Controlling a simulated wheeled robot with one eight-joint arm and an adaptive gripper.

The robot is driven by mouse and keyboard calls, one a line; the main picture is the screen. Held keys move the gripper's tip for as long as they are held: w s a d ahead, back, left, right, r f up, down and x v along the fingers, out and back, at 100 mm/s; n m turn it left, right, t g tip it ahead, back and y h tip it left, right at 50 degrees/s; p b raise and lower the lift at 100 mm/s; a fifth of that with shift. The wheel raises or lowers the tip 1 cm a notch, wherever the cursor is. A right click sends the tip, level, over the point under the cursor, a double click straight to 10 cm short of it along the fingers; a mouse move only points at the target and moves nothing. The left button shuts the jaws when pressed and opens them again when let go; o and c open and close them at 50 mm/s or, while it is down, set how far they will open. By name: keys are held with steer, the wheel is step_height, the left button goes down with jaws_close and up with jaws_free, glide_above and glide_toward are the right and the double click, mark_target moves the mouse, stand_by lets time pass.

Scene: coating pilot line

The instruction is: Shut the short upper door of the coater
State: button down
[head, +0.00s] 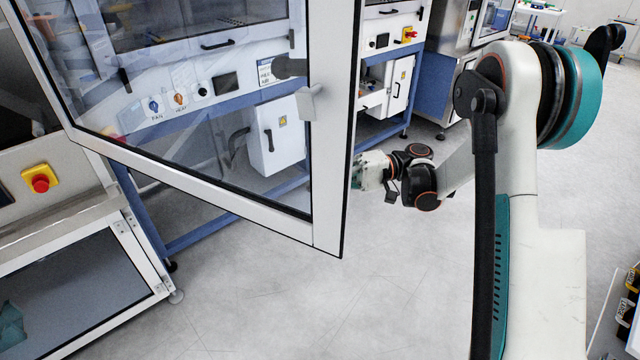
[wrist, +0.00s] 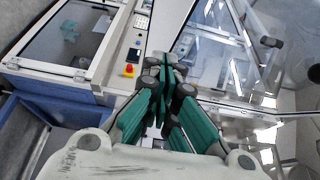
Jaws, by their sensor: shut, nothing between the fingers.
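The coater's upper door (head: 332,150), a clear pane in a white frame, stands wide open across the head view. Its hinge side is at the left, by the coater body (head: 60,200), and a pale handle (head: 308,104) sits on its free-side frame. In the wrist view the door's pane (wrist: 225,60) and frame fill the right side. My gripper (head: 362,172) is just right of the door's free edge, partly hidden behind it. In the wrist view its green fingers (wrist: 165,82) are shut and empty. I cannot tell whether they touch the door.
A red button (head: 40,183) on a yellow plate is on the coater's front, above a lower glazed panel (head: 85,290). Blue-framed equipment with a white box (head: 275,140) stands beyond the door. Grey floor (head: 290,310) is clear below the door.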

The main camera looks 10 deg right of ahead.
steer(key=s+a+b, duration=0.2)
steer(key=s+a, duration=0.2)
steer(key=a, duration=0.5)
steer(key=shift+s, duration=0.3)
steer(key=shift+a, duration=0.15)
